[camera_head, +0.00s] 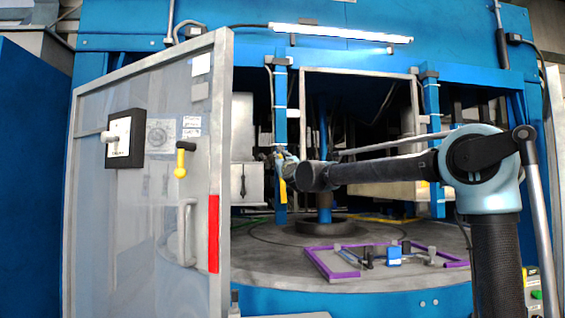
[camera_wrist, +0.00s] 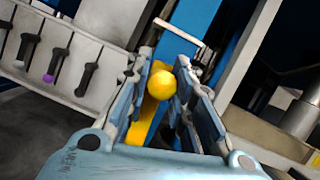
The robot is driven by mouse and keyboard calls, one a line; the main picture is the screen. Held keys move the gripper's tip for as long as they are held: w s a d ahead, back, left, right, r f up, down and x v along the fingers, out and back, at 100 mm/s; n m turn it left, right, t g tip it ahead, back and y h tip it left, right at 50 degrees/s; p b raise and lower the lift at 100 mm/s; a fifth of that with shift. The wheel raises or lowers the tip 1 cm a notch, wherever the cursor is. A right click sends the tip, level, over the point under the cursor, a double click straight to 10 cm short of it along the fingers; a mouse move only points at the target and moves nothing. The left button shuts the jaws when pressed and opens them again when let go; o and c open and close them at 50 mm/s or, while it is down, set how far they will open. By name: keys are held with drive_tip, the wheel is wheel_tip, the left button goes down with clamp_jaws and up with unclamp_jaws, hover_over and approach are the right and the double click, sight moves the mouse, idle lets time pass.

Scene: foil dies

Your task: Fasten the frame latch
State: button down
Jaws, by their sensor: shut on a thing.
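The frame latch is a yellow lever with a round yellow knob. In the wrist view the knob (camera_wrist: 161,85) sits between my two fingers, with the yellow lever arm (camera_wrist: 146,120) running down below it. My gripper (camera_wrist: 162,68) is shut on this knob. In the head view the yellow lever (camera_head: 283,191) hangs down along the blue post (camera_head: 280,115) of the frame, and my gripper (camera_head: 282,160) is at its upper end. My forearm and fingers hide part of the latch there, so its catch cannot be made out.
A clear-panelled door (camera_head: 150,230) stands open at left, with its own yellow handle (camera_head: 181,160). The round table (camera_head: 270,258) carries a purple-edged frame (camera_head: 330,272) with small tools. In the wrist view a grey rack (camera_wrist: 100,60) with dark handles is at left.

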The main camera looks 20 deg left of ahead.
drive_tip(key=s+a+f+n+g, duration=0.1)
drive_tip(key=a+f+n+g, duration=0.1)
drive_tip(key=n, duration=0.7)
drive_tip(key=s+a+f+n+g+y, duration=0.1)
drive_tip(key=a+f+n+g, duration=0.2)
drive_tip(key=n, duration=0.6)
drive_tip(key=shift+s+a+f+g, duration=0.35)
drive_tip(key=shift+f+g, duration=0.45)
drive_tip(key=shift+g, duration=0.2)
drive_tip(key=shift+f+n, duration=0.2)
drive_tip(key=shift+n, duration=0.1)
drive_tip(key=shift+w+f+n, duration=0.1)
drive_tip(key=shift+f+n, duration=0.35)
drive_tip(key=shift+n, duration=0.15)
drive_tip(key=shift+f+g, duration=0.15)
drive_tip(key=shift+g, duration=0.15)
drive_tip(key=c, duration=1.4)
unclamp_jaws()
drive_tip(key=shift+w, duration=0.1)
drive_tip(key=shift+s+a, duration=0.1)
drive_tip(key=shift+s, duration=0.1)
